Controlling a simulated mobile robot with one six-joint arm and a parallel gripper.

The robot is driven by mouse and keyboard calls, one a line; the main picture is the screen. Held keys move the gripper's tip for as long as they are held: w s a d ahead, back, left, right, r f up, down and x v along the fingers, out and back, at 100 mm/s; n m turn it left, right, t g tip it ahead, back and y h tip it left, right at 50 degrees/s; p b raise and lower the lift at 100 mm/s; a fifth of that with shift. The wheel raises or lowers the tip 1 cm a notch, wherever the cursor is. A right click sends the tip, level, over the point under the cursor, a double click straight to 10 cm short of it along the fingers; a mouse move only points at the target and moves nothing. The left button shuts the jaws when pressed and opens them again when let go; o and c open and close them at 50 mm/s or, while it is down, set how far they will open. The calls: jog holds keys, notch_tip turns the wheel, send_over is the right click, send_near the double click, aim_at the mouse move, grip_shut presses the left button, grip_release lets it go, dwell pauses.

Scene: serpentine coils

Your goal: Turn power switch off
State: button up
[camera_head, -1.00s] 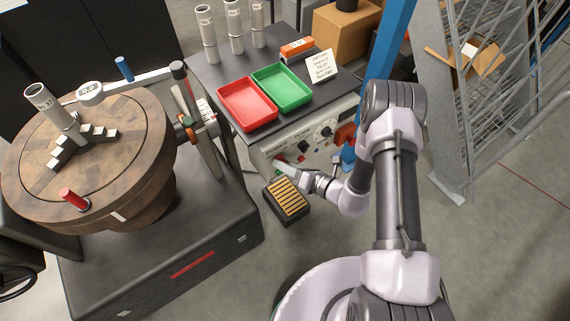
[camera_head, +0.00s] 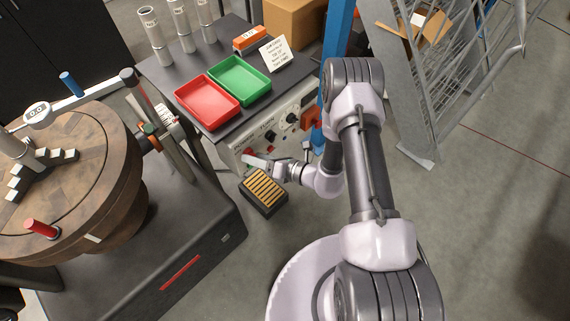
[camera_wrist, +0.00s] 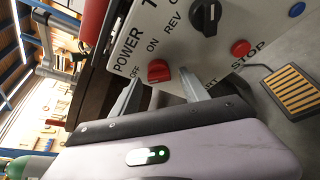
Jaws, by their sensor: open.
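The red power switch (camera_wrist: 158,71) is on the white control panel (camera_wrist: 115,20), beside the printed words POWER, ON and OFF. In the wrist view my gripper (camera_wrist: 162,79) is open, with one finger on each side of the switch. The fingertips are close to the panel; I cannot tell whether they touch the switch. I cannot clearly tell which word the switch points to.
A black selector knob (camera_wrist: 206,16) and a red stop button (camera_wrist: 241,48) are on the same panel. A foot pedal (camera_head: 264,188) is on the floor below. A red tray (camera_head: 208,101) and a green tray (camera_head: 240,80) lie on the cabinet top. A round wooden table (camera_head: 75,180) stands at left.

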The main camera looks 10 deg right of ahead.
jog(key=p+v, duration=0.3)
jog(key=v, duration=1.4)
jog(key=shift+w, duration=0.15)
